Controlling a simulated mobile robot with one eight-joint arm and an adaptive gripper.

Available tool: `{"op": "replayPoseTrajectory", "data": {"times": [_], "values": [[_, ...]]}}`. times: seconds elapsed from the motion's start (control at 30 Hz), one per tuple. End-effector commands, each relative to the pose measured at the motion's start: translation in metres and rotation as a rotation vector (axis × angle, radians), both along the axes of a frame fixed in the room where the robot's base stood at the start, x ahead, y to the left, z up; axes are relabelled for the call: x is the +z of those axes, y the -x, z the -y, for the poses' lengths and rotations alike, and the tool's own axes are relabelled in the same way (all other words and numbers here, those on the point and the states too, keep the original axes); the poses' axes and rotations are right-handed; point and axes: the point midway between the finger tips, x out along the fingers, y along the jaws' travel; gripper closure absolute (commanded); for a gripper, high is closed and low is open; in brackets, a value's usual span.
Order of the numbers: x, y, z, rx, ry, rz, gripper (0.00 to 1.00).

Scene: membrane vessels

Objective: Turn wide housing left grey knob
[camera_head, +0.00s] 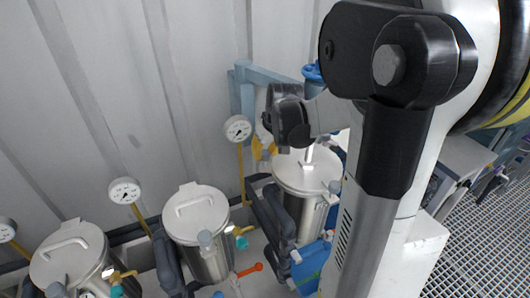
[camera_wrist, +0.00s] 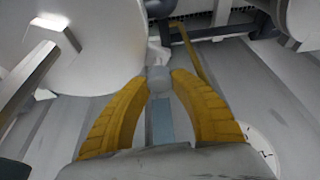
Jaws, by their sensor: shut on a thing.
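My gripper (camera_wrist: 159,85) has its two yellow fingers closed on a small grey knob (camera_wrist: 158,76) in the wrist view, with the fingertips on either side of it. A blue-grey strip, seen between the fingers, lies behind the knob. In the head view, my gripper (camera_head: 262,147) shows only as bits of yellow beside the steel vessel (camera_head: 306,178) at the right, at the level of its lid. The knob is hidden there behind my wrist and arm. I cannot tell from the picture how far the knob is turned.
In the wrist view, a large pale lid (camera_wrist: 95,60) with a handle fills the left. A pressure gauge (camera_head: 238,128) stands just left of my gripper in the head view. Other lidded vessels (camera_head: 197,216) and dark pipes stand to the left. The ribbed wall is close behind.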

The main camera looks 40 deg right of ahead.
Motion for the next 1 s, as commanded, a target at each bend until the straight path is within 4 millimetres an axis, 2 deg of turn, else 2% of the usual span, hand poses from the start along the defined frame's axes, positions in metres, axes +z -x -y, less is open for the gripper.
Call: {"op": "replayPoseTrajectory", "data": {"times": [0.7,1.0], "values": [[0.0001,-0.0005,-0.0011,-0.478,0.0,0.0,1.0],[-0.0003,0.0001,-0.0008,-0.601,-0.002,0.0,1.0]]}}
